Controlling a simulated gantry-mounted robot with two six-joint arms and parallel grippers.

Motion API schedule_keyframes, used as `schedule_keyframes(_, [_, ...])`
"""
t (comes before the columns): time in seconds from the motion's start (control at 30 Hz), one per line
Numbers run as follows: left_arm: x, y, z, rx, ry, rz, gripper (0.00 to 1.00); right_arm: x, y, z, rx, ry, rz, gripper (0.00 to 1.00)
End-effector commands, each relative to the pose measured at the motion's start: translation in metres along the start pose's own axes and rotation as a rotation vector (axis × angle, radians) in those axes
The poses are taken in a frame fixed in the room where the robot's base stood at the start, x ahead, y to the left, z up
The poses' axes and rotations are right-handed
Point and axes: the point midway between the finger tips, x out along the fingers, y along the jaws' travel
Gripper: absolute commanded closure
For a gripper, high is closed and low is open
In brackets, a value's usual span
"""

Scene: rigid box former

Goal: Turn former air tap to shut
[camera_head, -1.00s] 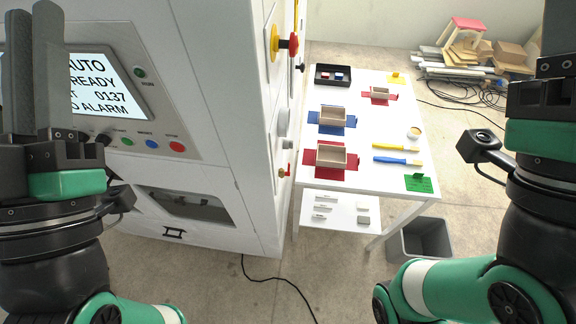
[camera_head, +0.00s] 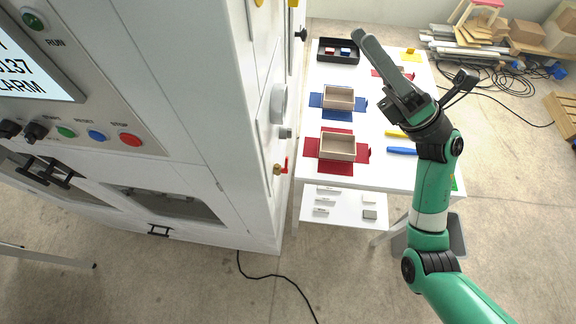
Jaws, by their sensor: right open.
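The air tap (camera_head: 278,169) is a small brass fitting with a red handle, low on the side face of the white machine (camera_head: 225,120). It sits near the machine's edge beside the table. The handle appears to point up along the panel, but it is too small to tell its exact angle. My right gripper (camera_head: 364,40) is raised over the table, its fingers pointing up and left. It is open, empty, and well apart from the tap. My left gripper is out of view.
A white table (camera_head: 325,82) stands right of the machine, with box blanks, a black tray (camera_head: 338,51) and tools. A grey dial (camera_head: 278,103) and a grey knob (camera_head: 285,133) are above the tap. A black cable (camera_head: 275,276) lies on the floor.

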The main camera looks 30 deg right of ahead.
Motion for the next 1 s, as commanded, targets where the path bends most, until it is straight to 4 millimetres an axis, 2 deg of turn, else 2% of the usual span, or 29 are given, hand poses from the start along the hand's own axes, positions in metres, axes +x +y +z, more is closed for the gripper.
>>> schedule_keyframes(0.03, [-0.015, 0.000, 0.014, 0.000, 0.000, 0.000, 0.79, -0.045, -0.034, -0.046, -0.055, 0.141, -0.068, 0.56])
schedule_keyframes(0.1, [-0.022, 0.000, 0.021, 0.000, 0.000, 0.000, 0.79, -0.097, -0.063, -0.099, -0.096, 0.346, -0.123, 0.56])
schedule_keyframes(0.2, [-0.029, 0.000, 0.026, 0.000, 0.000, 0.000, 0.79, -0.160, -0.081, -0.152, -0.092, 0.560, -0.157, 0.56])
schedule_keyframes(0.3, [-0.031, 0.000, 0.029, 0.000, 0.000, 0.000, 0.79, -0.197, -0.085, -0.180, -0.068, 0.680, -0.164, 0.56])
schedule_keyframes(0.33, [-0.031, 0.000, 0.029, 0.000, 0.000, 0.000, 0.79, -0.203, -0.085, -0.184, -0.062, 0.699, -0.163, 0.56])
schedule_keyframes(0.43, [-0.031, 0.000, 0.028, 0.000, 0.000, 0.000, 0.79, -0.210, -0.084, -0.189, -0.055, 0.725, -0.161, 0.56])
schedule_keyframes(0.63, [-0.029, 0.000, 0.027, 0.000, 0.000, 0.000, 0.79, -0.199, -0.085, -0.196, -0.054, 0.724, -0.157, 0.56])
schedule_keyframes(1.0, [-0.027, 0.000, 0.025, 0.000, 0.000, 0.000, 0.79, -0.141, -0.097, -0.247, -0.055, 0.723, -0.155, 0.56])
